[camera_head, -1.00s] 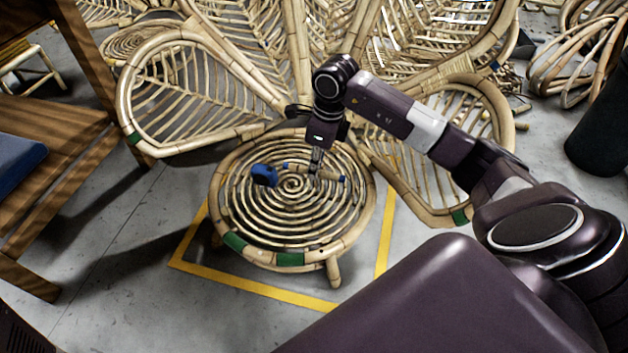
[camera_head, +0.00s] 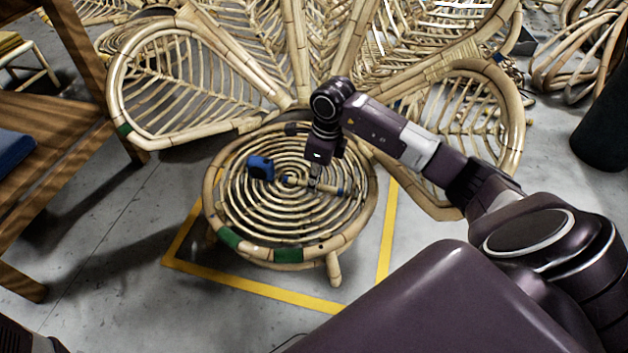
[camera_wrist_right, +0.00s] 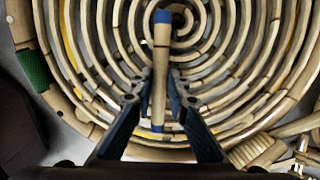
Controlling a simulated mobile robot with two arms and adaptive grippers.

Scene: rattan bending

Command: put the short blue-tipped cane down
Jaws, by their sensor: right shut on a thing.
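The short blue-tipped cane (camera_head: 326,188) lies level across the spiral top of the round rattan stool (camera_head: 222,198), or just above it; I cannot tell whether it touches. My right gripper (camera_head: 314,182) is shut on it near its middle, pointing down. In the right wrist view the cane (camera_wrist_right: 160,67) runs between the two fingers of the gripper (camera_wrist_right: 159,108), one blue tip far and one near. My left gripper is not in view.
A blue object (camera_head: 261,168) sits on the stool left of the cane. Large rattan petal panels (camera_head: 190,85) stand behind. A wooden bench (camera_head: 60,130) is at left. Yellow floor tape (camera_head: 270,292) surrounds the stool. A dark cylinder (camera_head: 603,125) stands at right.

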